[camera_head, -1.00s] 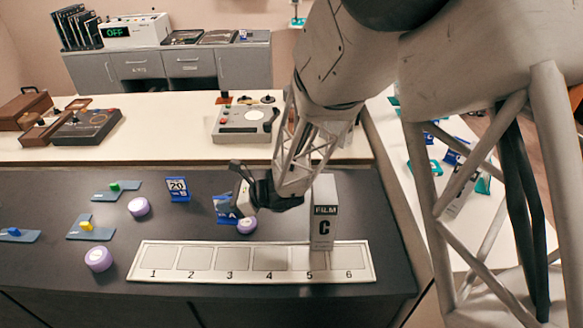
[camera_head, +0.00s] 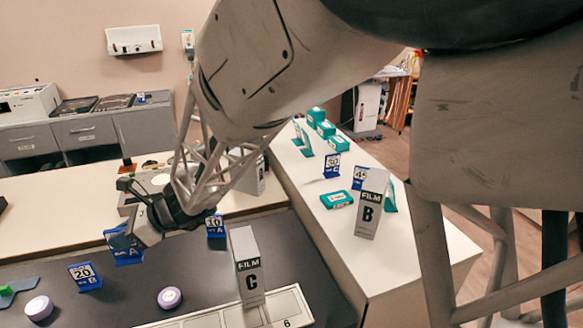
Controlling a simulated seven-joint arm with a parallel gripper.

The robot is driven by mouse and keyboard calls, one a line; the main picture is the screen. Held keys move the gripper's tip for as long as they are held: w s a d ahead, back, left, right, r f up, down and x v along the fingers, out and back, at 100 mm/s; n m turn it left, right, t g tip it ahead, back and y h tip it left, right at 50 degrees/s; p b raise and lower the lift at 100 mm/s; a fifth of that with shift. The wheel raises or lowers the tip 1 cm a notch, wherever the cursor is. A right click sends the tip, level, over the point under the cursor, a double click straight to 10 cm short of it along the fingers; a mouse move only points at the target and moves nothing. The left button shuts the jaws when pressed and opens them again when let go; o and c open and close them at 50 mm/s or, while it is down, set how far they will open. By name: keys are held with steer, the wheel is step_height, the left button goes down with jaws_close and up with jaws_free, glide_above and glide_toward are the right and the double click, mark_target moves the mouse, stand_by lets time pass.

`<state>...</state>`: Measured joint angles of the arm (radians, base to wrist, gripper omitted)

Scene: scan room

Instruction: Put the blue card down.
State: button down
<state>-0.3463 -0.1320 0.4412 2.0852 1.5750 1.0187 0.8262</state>
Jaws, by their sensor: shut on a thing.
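A blue card marked A (camera_head: 122,245) is at my gripper's fingers, and the gripper covers part of it. My gripper (camera_head: 138,222) is shut on this card at the left, above the back part of the dark table (camera_head: 130,292). Whether the card's lower edge touches the table cannot be told. A blue card marked 20 B (camera_head: 85,277) stands to its left and nearer. A blue card marked 10 A (camera_head: 215,225) stands to its right. A white numbered strip (camera_head: 284,306) lies at the front, partly out of view.
A FILM C box (camera_head: 248,270) stands at the strip. Purple discs (camera_head: 169,297) (camera_head: 38,308) lie on the dark table. The right white counter (camera_head: 385,265) holds a FILM B box (camera_head: 371,205), blue cards and teal boxes. Dark surface is clear between the discs.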

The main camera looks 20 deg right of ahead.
step_height(320, 180, up, 6)
steer(key=shift+f, duration=0.25)
steer(key=w+d+m+t+h, duration=0.1)
steer(key=w+d+m+t, duration=0.25)
steer(key=w+d, duration=1.25)
steer(key=w+d+m+t+h, duration=0.2)
steer(key=w+d+m+t, duration=0.15)
steer(key=w+d, duration=1.2)
steer(key=d+m+t+h, duration=0.5)
steer(key=d+m, duration=0.1)
steer(key=d, duration=4.2)
steer(key=shift+h, duration=0.3)
step_height(320, 180, down, 6)
steer(key=shift+r, duration=0.25)
steer(key=shift+f, duration=2.5)
